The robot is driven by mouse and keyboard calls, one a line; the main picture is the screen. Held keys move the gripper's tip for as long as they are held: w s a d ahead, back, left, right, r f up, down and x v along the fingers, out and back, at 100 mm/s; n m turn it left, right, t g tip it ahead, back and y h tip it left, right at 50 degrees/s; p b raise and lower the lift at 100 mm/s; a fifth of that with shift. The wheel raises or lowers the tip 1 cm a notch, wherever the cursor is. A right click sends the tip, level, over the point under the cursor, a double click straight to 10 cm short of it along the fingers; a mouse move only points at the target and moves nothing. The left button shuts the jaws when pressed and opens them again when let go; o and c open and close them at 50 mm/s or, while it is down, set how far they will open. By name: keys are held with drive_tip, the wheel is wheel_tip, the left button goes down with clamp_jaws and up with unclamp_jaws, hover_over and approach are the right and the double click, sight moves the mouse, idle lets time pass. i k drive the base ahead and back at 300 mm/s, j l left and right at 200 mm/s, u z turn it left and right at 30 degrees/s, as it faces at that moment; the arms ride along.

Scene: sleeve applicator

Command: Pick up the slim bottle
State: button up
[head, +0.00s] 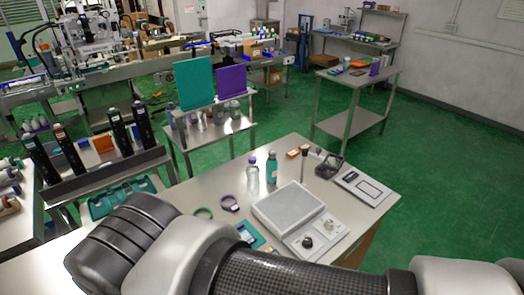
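Two upright bottles stand close together on the near table (206,188). One is a teal bottle (271,170) with a dark cap. The other is a pale, clear-looking bottle (253,176) with a purple cap, just to its left. Both look narrow; I cannot tell which one is called the slim bottle. My arm crosses the bottom of the head view, in front of the table's near part. My gripper is outside the picture, so its fingers cannot be seen.
A grey box-shaped device (288,205) with a knobbed control panel (315,238) sits right of and nearer than the bottles. A purple ring (229,203) and a green ring (203,213) lie to the left. A framed pad (363,187) lies at the right.

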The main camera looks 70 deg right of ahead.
sight(272, 165)
drive_tip(key=z, duration=2.3)
